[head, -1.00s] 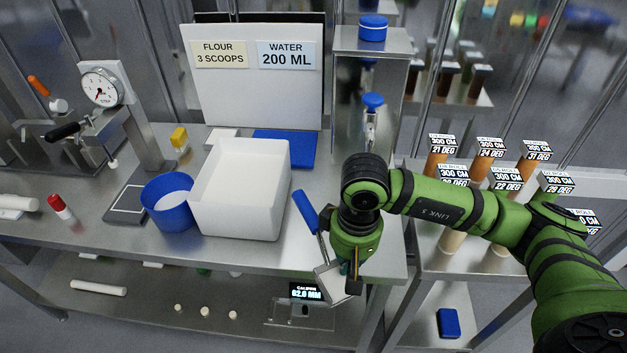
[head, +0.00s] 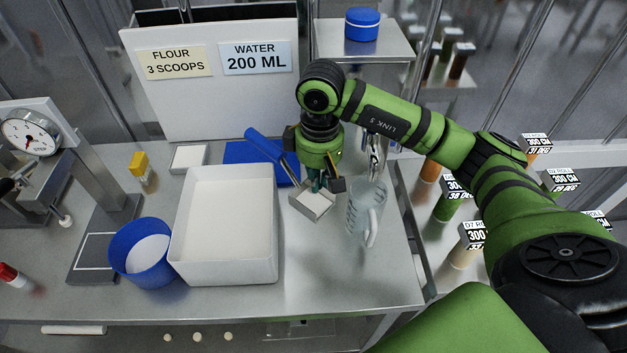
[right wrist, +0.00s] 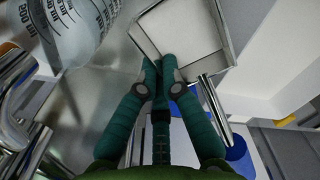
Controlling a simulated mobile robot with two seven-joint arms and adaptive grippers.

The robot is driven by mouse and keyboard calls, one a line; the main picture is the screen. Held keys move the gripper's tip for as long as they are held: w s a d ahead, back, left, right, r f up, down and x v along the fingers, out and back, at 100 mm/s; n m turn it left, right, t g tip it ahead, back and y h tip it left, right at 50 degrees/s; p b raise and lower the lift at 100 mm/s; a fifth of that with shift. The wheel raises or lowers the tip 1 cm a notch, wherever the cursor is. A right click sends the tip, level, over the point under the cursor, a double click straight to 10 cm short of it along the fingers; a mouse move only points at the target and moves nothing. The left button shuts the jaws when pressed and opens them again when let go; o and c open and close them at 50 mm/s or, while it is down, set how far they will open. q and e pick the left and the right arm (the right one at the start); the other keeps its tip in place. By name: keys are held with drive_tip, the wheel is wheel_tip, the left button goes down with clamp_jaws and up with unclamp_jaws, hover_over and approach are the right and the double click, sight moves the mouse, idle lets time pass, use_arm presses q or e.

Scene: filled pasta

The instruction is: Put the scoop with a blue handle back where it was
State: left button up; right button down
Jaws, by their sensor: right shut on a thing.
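The scoop has a blue handle (head: 268,147) and a square metal pan (head: 313,204). My right gripper (head: 318,187) is shut on the scoop near its pan, above the steel table. The handle points up and left, in front of the blue mat (head: 238,151). In the right wrist view the pan (right wrist: 180,28) is at my fingertips (right wrist: 165,68) and the blue handle (right wrist: 238,151) shows lower right. The pan looks empty. The white tub of flour (head: 273,262) stands just left of the scoop. My left gripper is out of view.
A clear measuring jug (head: 362,212) stands close to the right of the gripper. A blue bowl (head: 122,262) with white contents is left of the tub. A sign board (head: 210,105) stands behind. The table's front right is clear.

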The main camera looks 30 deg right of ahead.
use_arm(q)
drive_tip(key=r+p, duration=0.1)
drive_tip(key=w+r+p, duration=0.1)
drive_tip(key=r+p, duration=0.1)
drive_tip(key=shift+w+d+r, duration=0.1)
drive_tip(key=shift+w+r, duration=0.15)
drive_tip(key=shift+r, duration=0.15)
use_arm(e)
drive_tip(key=w+d+f, duration=0.1)
drive_tip(key=w+f, duration=0.2)
drive_tip(key=f, duration=0.3)
drive_tip(key=shift+w, duration=0.3)
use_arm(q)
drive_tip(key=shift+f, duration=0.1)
use_arm(e)
drive_tip(key=shift+f, duration=0.15)
use_arm(q)
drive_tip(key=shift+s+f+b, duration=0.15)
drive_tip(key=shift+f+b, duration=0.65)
drive_tip(key=shift+b, duration=0.05)
use_arm(e)
drive_tip(key=shift+f, duration=0.5)
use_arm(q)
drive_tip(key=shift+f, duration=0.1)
use_arm(e)
drive_tip(key=shift+f, duration=0.1)
drive_tip(key=c, duration=1.4)
unclamp_jaws()
